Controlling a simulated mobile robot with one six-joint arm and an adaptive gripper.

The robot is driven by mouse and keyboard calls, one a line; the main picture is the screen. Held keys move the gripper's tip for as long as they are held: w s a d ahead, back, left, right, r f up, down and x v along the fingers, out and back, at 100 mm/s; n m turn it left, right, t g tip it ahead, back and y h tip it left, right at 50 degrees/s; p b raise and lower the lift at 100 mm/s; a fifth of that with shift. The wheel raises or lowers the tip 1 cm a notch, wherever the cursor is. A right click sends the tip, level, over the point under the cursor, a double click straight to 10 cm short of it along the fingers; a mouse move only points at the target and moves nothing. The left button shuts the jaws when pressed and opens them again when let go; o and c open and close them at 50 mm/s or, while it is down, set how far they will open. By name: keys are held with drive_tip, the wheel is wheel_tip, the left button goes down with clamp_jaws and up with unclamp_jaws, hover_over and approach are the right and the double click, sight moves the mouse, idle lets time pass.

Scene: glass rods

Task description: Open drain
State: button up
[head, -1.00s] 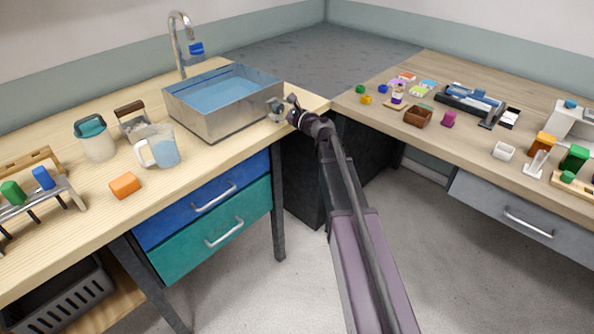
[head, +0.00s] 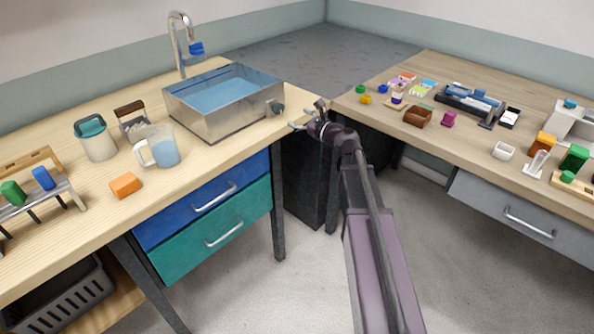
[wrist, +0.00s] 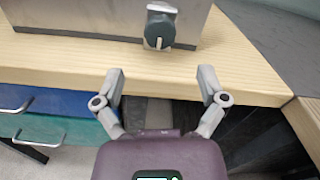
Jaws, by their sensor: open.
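A metal sink basin (head: 222,118) holding blue water stands on the wooden counter at the left. On its right side is a dark round drain knob (head: 277,108) on a short grey fitting. In the wrist view the knob (wrist: 159,32) faces me, with a pale mark on its lower part. My gripper (head: 306,114) is open and empty, to the right of the knob and apart from it. In the wrist view my two spread fingers (wrist: 162,72) point toward the knob over the counter edge. Any outflow under the basin is hidden.
A tap (head: 182,45) with a blue part rises behind the basin. A water pitcher (head: 163,150), a lidded jug (head: 95,140) and an orange block (head: 125,185) stand left of it.

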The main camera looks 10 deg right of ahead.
drive_tip(key=s+a+n+g+h+p, duration=0.3)
drive_tip(key=s+n+g+p, duration=0.3)
drive_tip(key=s+n, duration=0.5)
drive_tip(key=s+a+f+n+g+h+p, duration=0.1)
drive_tip(key=s+a+n+g+h+p, duration=0.1)
drive_tip(key=s+n+g+p, duration=0.5)
drive_tip(key=shift+s+a+f+n+h+p, duration=0.15)
drive_tip(key=shift+s+a+n+h+p, duration=0.4)
drive_tip(key=shift+s+n+p, duration=1.55)
drive_tip(key=shift+s+d+n+b, duration=0.15)
drive_tip(key=shift+s+n+b, duration=0.25)
drive_tip(key=shift+s+b, duration=0.1)
drive_tip(key=s+d+r+n+g+h+p, duration=0.2)
drive_tip(key=s+r+n+h+p, duration=0.1)
drive_tip(key=s+n+h+p, duration=0.1)
drive_tip(key=shift+s+d, duration=0.35)
drive_tip(key=shift+s, duration=0.2)
